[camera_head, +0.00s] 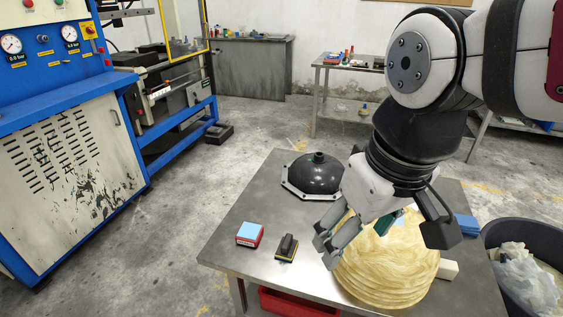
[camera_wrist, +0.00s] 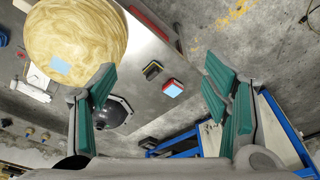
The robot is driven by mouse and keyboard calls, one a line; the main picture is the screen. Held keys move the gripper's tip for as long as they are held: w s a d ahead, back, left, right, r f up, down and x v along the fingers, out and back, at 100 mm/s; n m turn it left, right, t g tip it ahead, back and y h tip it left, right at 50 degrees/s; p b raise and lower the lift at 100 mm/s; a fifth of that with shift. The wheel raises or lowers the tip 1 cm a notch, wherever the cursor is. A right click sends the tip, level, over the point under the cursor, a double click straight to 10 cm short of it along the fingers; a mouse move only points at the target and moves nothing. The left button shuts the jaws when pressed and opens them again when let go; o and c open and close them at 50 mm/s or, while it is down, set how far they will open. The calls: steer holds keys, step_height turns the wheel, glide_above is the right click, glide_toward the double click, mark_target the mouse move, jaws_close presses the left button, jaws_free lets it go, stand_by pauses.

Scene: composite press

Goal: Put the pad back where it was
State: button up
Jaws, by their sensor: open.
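Two small pad-like blocks lie on the metal table, left of my gripper in the head view. One is red with a light blue top (camera_head: 249,234); the other is black with a yellow layer and a raised grip (camera_head: 286,248). I cannot tell which the task means by the pad. My gripper (camera_head: 325,248) is open and empty, above the table by the left edge of a yellowish round stack (camera_head: 385,275). In the wrist view, the black-yellow block (camera_wrist: 152,70) and the red-blue block (camera_wrist: 173,88) show between the spread fingers (camera_wrist: 158,75), farther down.
A black dome (camera_head: 313,174) stands at the table's back. A light blue square (camera_wrist: 60,66) shows on the round stack in the wrist view. Blue sheets (camera_head: 466,225) and a white block (camera_head: 448,269) lie right. A dark bin (camera_head: 500,238) stands beside the table. The front left tabletop (camera_head: 240,265) is clear.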

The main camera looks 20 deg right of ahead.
steer(key=shift+m, duration=0.7)
steer(key=s, duration=0.4)
steer(key=shift+s+f, duration=0.15)
steer(key=shift+f, duration=0.05)
step_height(320, 180, up, 7)
steer(key=t+p, duration=0.1)
steer(key=p, duration=0.5)
steer(key=shift+r+t, duration=0.2)
steer(key=shift+t, duration=0.2)
